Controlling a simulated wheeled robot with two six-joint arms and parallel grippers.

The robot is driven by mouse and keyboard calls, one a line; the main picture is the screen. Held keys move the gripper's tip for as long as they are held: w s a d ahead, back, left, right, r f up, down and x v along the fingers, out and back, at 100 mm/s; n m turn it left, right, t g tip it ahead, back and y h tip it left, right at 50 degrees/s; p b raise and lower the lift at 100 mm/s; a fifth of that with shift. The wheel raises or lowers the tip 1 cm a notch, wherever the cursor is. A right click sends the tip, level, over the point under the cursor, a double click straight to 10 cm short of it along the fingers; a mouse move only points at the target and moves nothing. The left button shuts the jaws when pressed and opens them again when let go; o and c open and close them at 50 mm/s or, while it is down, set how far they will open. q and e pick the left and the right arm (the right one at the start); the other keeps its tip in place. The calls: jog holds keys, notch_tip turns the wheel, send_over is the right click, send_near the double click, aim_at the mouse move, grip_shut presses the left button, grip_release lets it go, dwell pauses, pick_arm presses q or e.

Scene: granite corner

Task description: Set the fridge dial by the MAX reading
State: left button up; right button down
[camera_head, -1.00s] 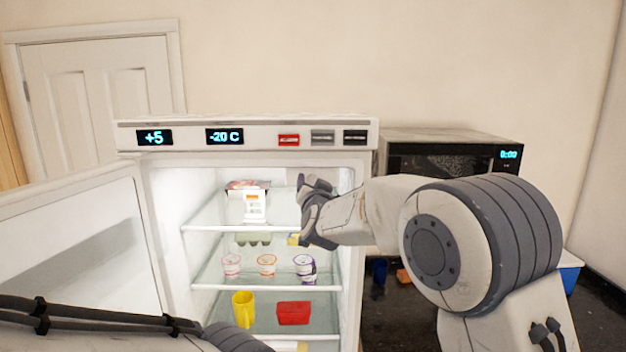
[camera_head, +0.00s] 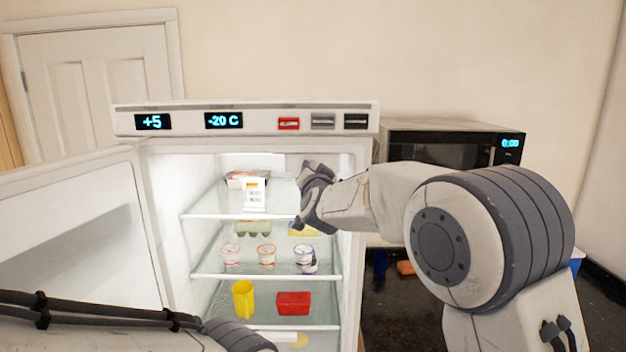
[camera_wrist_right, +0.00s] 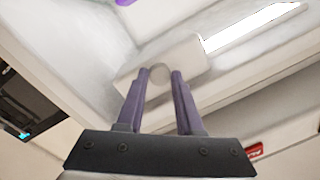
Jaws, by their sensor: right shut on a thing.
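The open fridge (camera_head: 145,200) stands in front of me, with displays reading +5 and -20 C on its top panel. A white thermometer (camera_head: 254,195) with a small readout stands on the top shelf; its figures are too small to read. My right gripper (camera_head: 306,198) is inside the fridge at the upper right. In the right wrist view its two purple-grey fingers (camera_wrist_right: 160,76) are shut on a round pale dial (camera_wrist_right: 159,73) on a white housing (camera_wrist_right: 185,58). The dial's marks cannot be seen. My left gripper is out of view; only its arm shows.
The shelves hold an egg carton (camera_head: 252,228), several yogurt cups (camera_head: 266,254), a yellow cup (camera_head: 243,299) and a red box (camera_head: 293,303). The fridge door (camera_head: 75,235) stands open at left. A microwave (camera_head: 450,150) stands at right.

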jog(key=shift+f+m+t+h+b, duration=0.1)
jog(key=shift+m+t+h+b, duration=0.2)
jog(key=shift+m+b, duration=4.55)
jog(key=shift+m+p, duration=0.3)
jog(key=shift+m, duration=0.25)
jog(key=c, duration=0.6)
grip_release()
jog(key=shift+o, duration=0.2)
